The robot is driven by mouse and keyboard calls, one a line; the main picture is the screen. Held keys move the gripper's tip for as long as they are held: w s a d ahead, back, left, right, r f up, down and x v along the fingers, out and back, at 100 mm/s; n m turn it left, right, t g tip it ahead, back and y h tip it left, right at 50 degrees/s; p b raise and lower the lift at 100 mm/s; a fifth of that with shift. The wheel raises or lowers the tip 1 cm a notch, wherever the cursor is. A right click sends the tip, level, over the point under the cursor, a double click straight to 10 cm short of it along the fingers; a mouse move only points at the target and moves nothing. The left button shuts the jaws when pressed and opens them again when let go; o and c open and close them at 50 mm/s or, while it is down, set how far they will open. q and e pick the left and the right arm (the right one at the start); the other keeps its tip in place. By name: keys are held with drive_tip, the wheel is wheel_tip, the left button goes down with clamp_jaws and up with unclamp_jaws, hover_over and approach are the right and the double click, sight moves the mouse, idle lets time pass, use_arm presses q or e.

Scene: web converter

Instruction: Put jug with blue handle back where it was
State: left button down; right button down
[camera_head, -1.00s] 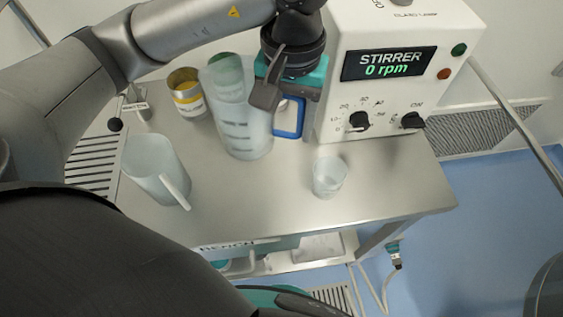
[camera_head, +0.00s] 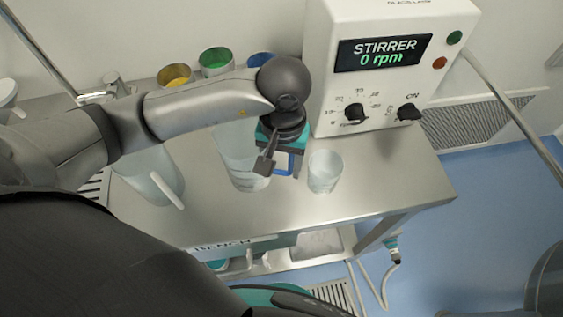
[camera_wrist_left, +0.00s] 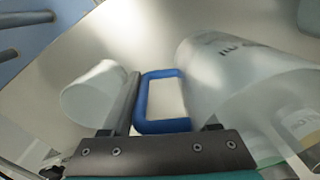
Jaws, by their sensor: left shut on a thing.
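The jug with the blue handle (camera_head: 240,165) is a clear, upright jug on or just above the steel bench, in the middle of the head view. My left gripper (camera_head: 275,163) is shut on its blue handle, at the jug's right side. The left wrist view shows the blue handle (camera_wrist_left: 163,101) at the gripper's finger and the jug's clear body (camera_wrist_left: 235,85) to the right. My left forearm hides the jug's top in the head view. I cannot tell whether its base touches the bench. My right gripper is not in view.
A small clear beaker (camera_head: 324,172) stands close to the right of the gripper. Another clear jug (camera_head: 150,178) with a white handle stands at left. The stirrer (camera_head: 385,75) is behind. Yellow (camera_head: 174,77), green (camera_head: 215,62) and blue (camera_head: 260,62) containers line the back.

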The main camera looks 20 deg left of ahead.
use_arm(q)
drive_tip(key=shift+f+b, duration=0.2)
drive_tip(key=shift+b, duration=0.1)
drive_tip(key=shift+c, duration=2.2)
unclamp_jaws()
drive_tip(key=shift+r, duration=0.1)
wheel_tip(320, 180, up, 12)
drive_tip(key=shift+d+r+p, duration=0.1)
drive_tip(key=shift+r+p, duration=0.05)
drive_tip(key=shift+p, duration=0.45)
